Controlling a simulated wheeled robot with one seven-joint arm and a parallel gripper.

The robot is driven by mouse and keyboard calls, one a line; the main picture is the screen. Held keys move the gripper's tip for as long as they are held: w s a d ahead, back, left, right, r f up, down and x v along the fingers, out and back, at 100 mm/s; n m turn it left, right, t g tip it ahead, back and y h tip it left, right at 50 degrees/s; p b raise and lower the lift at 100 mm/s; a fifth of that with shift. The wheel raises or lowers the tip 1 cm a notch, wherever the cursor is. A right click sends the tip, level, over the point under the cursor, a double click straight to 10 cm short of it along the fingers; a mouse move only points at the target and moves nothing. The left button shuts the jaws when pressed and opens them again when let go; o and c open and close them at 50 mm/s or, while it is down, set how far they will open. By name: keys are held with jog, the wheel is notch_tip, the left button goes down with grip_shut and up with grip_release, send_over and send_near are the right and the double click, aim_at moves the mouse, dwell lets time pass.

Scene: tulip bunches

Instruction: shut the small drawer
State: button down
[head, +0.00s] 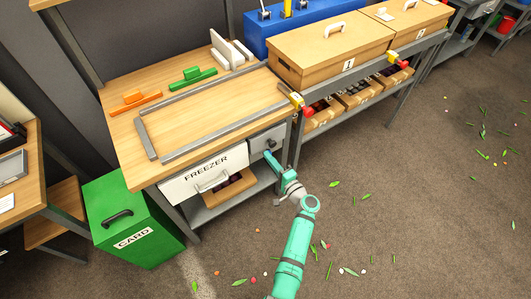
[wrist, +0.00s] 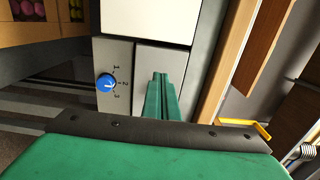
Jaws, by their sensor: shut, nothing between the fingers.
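The small drawer is a plain grey front (head: 262,138) under the bench top, right of the white FREEZER front. In the wrist view the grey front (wrist: 155,58) lies straight ahead, beside a grey panel with a blue numbered knob (wrist: 105,84). My gripper (head: 268,155) is at this grey front in the head view and covers part of it. In the wrist view my green fingers (wrist: 159,78) are together and empty, with their tips over the front. I cannot tell whether they touch it, or how far the drawer stands out.
The white FREEZER front (head: 203,174) with its handle is just left of my gripper. An open wooden bin (head: 228,188) sits below it. A green CARD box (head: 130,225) stands at left. The floor (head: 400,210) at right is open, with scattered leaves.

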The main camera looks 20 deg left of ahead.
jog(key=v, duration=0.9)
jog(key=shift+s+d, duration=0.1)
